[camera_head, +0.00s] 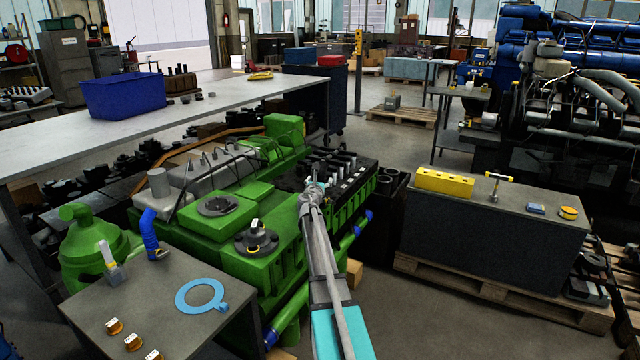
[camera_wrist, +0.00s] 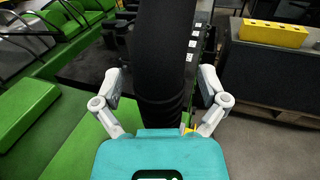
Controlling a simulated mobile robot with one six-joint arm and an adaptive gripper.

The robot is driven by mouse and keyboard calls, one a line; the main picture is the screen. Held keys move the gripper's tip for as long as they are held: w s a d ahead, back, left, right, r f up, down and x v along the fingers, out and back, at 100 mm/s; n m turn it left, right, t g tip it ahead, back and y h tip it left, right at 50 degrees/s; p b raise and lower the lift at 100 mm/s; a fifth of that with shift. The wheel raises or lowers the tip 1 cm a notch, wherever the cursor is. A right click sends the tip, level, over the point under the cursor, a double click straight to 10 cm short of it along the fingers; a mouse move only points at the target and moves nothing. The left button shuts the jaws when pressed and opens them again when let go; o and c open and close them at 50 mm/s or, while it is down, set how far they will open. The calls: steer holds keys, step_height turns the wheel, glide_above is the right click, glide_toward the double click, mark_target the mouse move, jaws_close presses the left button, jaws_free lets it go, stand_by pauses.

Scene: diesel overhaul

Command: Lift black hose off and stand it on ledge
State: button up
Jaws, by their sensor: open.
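In the wrist view, a thick black ribbed hose (camera_wrist: 165,55) rises between the two spread fingers of my gripper (camera_wrist: 161,82). A finger stands on each side of it, and I cannot tell whether either one touches it. Its lower end is hidden behind the teal gripper body. In the head view my gripper (camera_head: 313,190) is over the right part of the green engine (camera_head: 330,210), near the black row of parts; the hose is not clearly made out there. I cannot tell which surface is the ledge.
A dark bench (camera_head: 500,225) at right bears a yellow block (camera_head: 444,182) and small tools. A long bench (camera_head: 60,145) with a blue bin (camera_head: 123,93) stands behind.

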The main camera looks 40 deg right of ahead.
jaws_close()
stand_by(0.5)
steer(key=shift+r, duration=0.1)
step_height(320, 180, up, 10)
steer(key=p, duration=1)
stand_by(0.7)
